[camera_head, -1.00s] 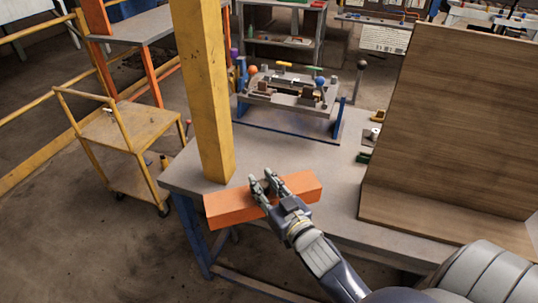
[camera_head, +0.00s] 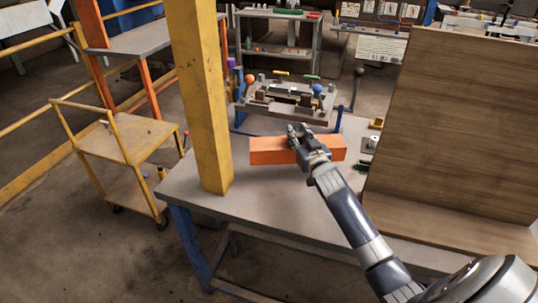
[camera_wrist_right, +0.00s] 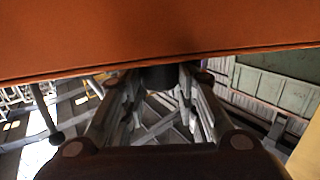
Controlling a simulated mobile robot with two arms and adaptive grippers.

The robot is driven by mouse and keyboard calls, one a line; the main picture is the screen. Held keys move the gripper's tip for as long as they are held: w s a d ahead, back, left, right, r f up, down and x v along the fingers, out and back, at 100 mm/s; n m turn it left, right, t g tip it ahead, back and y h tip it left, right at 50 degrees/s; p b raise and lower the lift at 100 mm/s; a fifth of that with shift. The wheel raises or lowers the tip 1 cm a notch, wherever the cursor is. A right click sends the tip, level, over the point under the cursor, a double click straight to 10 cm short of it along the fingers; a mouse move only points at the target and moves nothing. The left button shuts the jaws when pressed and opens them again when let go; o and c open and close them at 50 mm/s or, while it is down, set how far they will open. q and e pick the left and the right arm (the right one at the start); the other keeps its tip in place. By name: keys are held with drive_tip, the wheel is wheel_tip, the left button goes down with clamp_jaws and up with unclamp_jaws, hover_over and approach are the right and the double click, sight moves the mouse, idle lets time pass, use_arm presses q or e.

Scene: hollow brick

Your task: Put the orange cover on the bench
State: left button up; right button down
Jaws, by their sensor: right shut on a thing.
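The orange cover (camera_head: 272,151) is a long orange block in the head view, lying across the picture over the grey bench (camera_head: 265,193). My right gripper (camera_head: 297,136) is shut on it near its middle. Whether the cover touches the bench top or hangs just above it, I cannot tell. In the right wrist view the cover (camera_wrist_right: 150,35) fills the upper part, with the fingers of my right gripper (camera_wrist_right: 158,85) reaching up to it. My left gripper is not in view.
A yellow post (camera_head: 200,100) stands at the bench's left end. A fixture with small parts (camera_head: 290,100) sits behind the cover. A tall wooden panel (camera_head: 455,130) with a base stands at right. The front left bench top is clear. A yellow cart (camera_head: 130,140) stands at left.

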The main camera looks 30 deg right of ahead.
sight(269, 138)
drive_tip(key=w+a+b, duration=0.1)
drive_tip(key=w+a, duration=0.1)
drive_tip(key=w+a+b, duration=0.2)
drive_tip(key=w, duration=0.1)
drive_tip(key=w+a+b, duration=0.1)
drive_tip(key=w+a, duration=0.1)
drive_tip(key=shift+w+a+f+b, duration=0.2)
drive_tip(key=shift+w+a+b, duration=0.15)
drive_tip(key=shift+w+b, duration=0.05)
drive_tip(key=shift+s+d+f+b, duration=0.1)
drive_tip(key=shift+f+b, duration=0.45)
drive_tip(key=shift+f, duration=0.3)
drive_tip(key=shift+s+d+f+b, duration=0.1)
drive_tip(key=shift+f+b, duration=0.6)
wheel_tip(269, 138, down, 4)
drive_tip(key=b, duration=0.3)
drive_tip(key=shift+r, duration=0.25)
drive_tip(key=c, duration=1.2)
unclamp_jaws()
drive_tip(key=shift+c, duration=0.2)
